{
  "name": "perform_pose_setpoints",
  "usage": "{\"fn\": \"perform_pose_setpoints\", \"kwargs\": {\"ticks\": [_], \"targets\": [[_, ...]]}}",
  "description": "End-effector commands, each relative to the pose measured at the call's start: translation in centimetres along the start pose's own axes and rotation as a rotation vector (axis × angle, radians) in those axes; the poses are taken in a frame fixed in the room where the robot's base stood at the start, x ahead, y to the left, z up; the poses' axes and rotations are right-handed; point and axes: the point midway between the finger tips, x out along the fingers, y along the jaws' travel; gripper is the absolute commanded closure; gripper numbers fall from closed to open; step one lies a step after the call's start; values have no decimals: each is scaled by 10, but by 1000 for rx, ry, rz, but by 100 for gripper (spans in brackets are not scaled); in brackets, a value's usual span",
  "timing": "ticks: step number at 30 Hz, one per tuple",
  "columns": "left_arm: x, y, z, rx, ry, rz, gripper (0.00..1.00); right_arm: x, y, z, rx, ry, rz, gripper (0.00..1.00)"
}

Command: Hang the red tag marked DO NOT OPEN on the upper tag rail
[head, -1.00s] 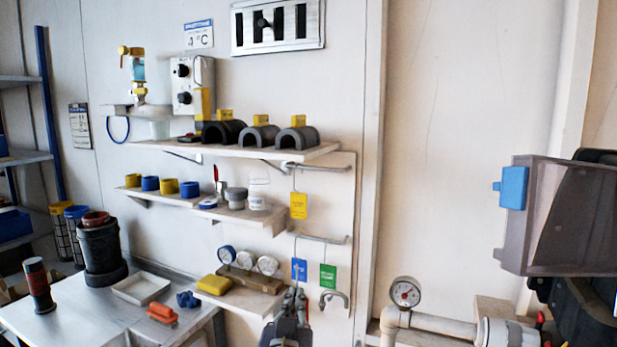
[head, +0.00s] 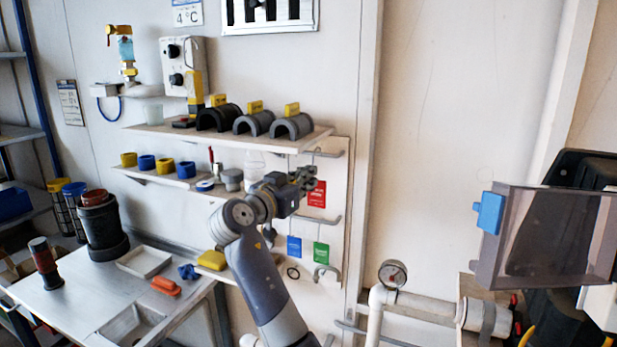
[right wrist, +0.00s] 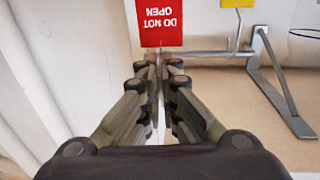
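The red tag marked DO NOT OPEN (head: 317,194) hangs at my right gripper (head: 308,174) in the head view. In the right wrist view the tag (right wrist: 160,22) appears upside down, and my right gripper's fingers (right wrist: 160,70) are closed on its thin wire. The upper tag rail (head: 328,154) is just above the gripper in the head view. In the right wrist view the rail (right wrist: 215,53) ends close beside the fingertips; I cannot tell whether the wire touches it. A yellow tag (right wrist: 237,3) hangs on that rail. My left gripper is not in view.
A lower rail (head: 318,219) carries a blue tag (head: 294,247) and a green tag (head: 321,252). Shelves with grey half-pipes (head: 291,127) and coloured rings (head: 166,165) lie left of the rails. A pipe with a gauge (head: 393,274) stands lower right.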

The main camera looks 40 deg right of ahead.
Motion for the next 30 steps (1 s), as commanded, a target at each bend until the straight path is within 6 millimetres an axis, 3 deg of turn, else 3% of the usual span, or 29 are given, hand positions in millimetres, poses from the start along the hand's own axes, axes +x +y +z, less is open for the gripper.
{"fn": "perform_pose_setpoints", "kwargs": {"ticks": [30], "targets": [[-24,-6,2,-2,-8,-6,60,79,-10,-2,-2,1,1,100]]}}
